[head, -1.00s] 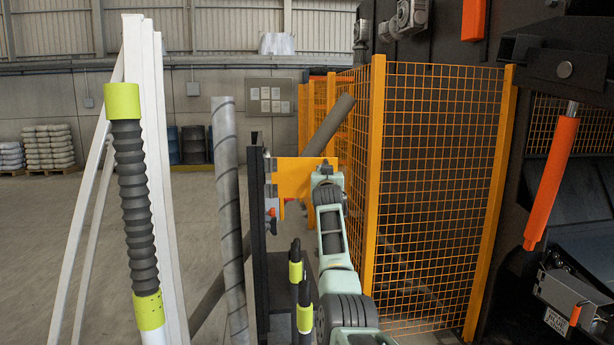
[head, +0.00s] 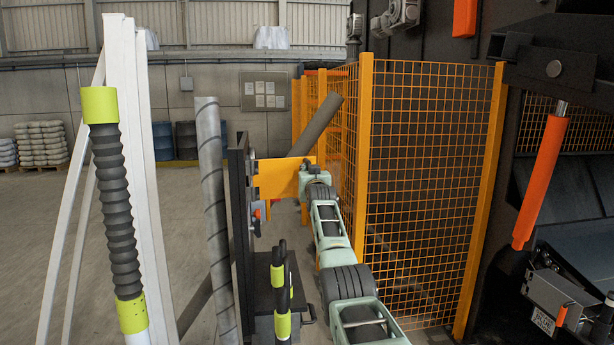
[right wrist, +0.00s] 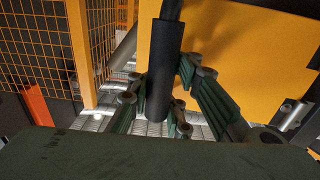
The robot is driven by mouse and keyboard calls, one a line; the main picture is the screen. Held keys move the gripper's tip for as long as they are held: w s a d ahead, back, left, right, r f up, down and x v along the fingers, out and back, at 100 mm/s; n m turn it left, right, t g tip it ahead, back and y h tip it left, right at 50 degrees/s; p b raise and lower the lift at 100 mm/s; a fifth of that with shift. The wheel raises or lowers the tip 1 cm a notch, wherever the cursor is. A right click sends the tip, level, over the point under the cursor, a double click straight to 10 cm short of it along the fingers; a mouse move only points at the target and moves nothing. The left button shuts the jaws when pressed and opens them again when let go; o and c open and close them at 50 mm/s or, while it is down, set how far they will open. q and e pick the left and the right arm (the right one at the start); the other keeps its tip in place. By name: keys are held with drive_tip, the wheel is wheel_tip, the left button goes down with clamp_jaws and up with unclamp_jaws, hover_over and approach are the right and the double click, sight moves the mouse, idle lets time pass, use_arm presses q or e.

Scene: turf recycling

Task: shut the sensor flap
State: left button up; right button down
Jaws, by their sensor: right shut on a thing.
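The sensor flap appears to be the yellow-orange panel (head: 275,178) beside a dark upright frame in the head view. It fills much of the upper right wrist view (right wrist: 222,70). My right arm reaches up to the panel's right edge in the head view, where its fingers are hidden. In the right wrist view my right gripper (right wrist: 160,98) is shut on a black cylindrical handle (right wrist: 165,65), which stands upright in front of the panel. Whether the handle joins the panel cannot be told. My left gripper is in neither view now.
An orange mesh fence (head: 430,180) stands close to the right of my arm. A grey spiral pipe (head: 212,200), white posts (head: 130,160) and a ribbed black hose with lime ends (head: 117,210) stand at left. Open concrete floor (head: 60,220) lies further left.

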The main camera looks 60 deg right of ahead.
drive_tip(key=shift+s+d+r, duration=0.1)
drive_tip(key=c, duration=1.6)
unclamp_jaws()
drive_tip(key=shift+s+d, duration=0.1)
drive_tip(key=shift+s, duration=0.05)
drive_tip(key=shift+s+a, duration=0.3)
drive_tip(key=shift+a, duration=0.65)
drive_tip(key=shift+v, duration=5.05)
drive_tip(key=shift+s+d, duration=0.1)
drive_tip(key=shift+s, duration=0.05)
